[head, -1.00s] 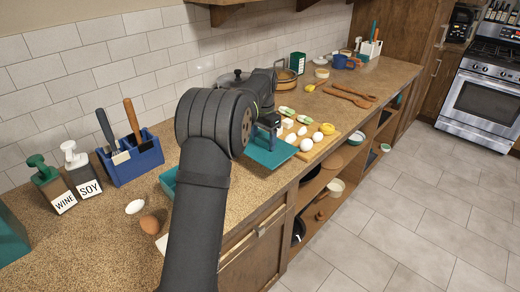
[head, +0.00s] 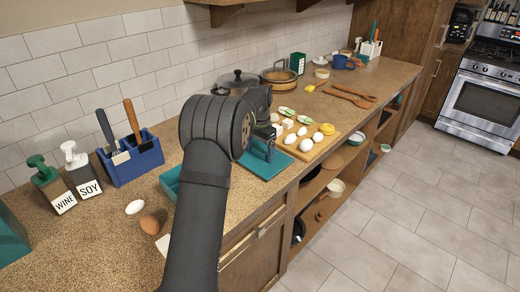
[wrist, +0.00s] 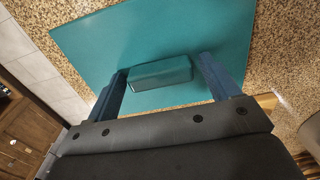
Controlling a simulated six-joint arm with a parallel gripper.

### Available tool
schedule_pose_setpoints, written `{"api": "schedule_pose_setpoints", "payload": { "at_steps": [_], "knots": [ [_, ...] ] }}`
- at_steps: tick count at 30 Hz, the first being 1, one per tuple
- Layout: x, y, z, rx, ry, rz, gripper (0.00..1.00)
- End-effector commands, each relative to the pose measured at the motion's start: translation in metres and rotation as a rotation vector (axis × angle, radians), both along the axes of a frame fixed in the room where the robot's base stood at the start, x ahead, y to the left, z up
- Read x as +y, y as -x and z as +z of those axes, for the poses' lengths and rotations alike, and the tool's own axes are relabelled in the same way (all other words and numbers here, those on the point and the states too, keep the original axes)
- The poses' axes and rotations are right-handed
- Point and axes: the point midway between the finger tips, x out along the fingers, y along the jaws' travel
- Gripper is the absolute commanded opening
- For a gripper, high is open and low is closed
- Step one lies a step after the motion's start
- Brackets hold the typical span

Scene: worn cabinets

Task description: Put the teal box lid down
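The teal box lid (head: 265,166) lies flat, apparently on the counter, close to its front edge and left of the cutting board. In the wrist view the lid (wrist: 90,45) fills the upper middle, with its raised block handle (wrist: 160,73) at the centre. My gripper (wrist: 165,68) has one finger on each side of the handle, with a gap visible at least on the right, so it looks open around it. In the head view my gripper (head: 262,148) is over the lid. The teal box (head: 169,182) stands left of my arm, partly hidden by it.
A cutting board (head: 326,147) with eggs and white cubes is just right of the lid. A pot (head: 238,82) and a pan stand behind. The counter's front edge is close.

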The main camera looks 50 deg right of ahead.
Motion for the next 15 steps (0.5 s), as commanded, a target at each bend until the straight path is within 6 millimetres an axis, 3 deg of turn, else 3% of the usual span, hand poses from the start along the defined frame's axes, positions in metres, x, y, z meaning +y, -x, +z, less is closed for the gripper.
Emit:
{"api": "schedule_pose_setpoints", "payload": {
  "at_steps": [10, 15],
  "knots": [
    [0.000, 0.000, 0.003, -0.001, 0.001, 0.000, 0.85],
    [-0.001, -0.001, 0.025, -0.003, 0.004, 0.000, 0.85]
  ]
}}
